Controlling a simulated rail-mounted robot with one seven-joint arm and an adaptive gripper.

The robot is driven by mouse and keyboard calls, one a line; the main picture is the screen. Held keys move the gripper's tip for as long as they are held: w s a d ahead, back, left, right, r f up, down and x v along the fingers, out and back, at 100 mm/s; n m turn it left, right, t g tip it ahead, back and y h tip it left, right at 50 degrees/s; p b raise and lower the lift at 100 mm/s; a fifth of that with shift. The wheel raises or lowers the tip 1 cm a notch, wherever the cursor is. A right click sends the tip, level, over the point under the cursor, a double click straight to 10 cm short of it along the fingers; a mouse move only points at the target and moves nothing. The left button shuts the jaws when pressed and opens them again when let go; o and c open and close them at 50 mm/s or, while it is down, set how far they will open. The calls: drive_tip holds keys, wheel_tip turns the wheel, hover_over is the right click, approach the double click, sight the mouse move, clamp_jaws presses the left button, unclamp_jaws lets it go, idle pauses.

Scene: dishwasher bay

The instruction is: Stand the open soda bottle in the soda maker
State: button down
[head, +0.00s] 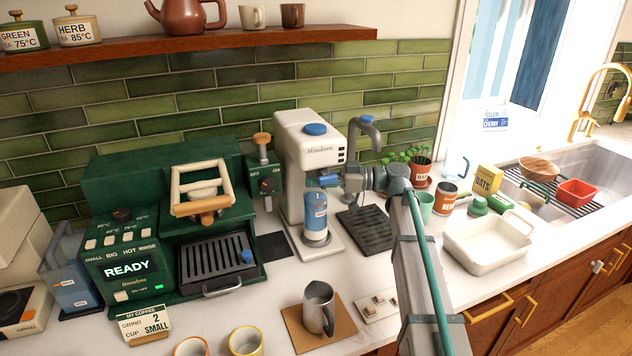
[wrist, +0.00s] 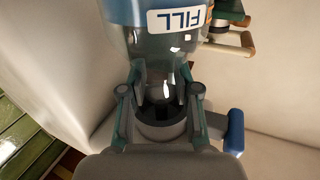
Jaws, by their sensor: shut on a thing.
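The white soda maker (head: 297,160) with a blue cap stands against the tiled wall. The blue soda bottle (head: 316,208) is upright in front of its column, over the base plate (head: 318,247). I cannot tell whether its bottom touches the plate. My gripper (head: 340,184) reaches in from the right at the bottle's upper end. In the wrist view, my gripper (wrist: 163,85) is shut on the clear neck of the bottle (wrist: 170,52), below its FILL label as pictured. The bottle's mouth is hard to make out near a dark round part.
A blue-tipped handle (wrist: 235,130) sticks out beside my gripper. Left stands the green coffee machine (head: 130,235); right are a black drip tray (head: 366,228) and a grey tap (head: 362,130). A steel jug (head: 318,305) stands in front on a brown mat.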

drive_tip(key=shift+f, duration=0.85)
drive_tip(key=c, duration=0.8)
unclamp_jaws()
drive_tip(key=shift+c, duration=0.2)
drive_tip(key=d+b, duration=0.3)
drive_tip(key=d, duration=0.9)
drive_tip(key=shift+w, duration=0.25)
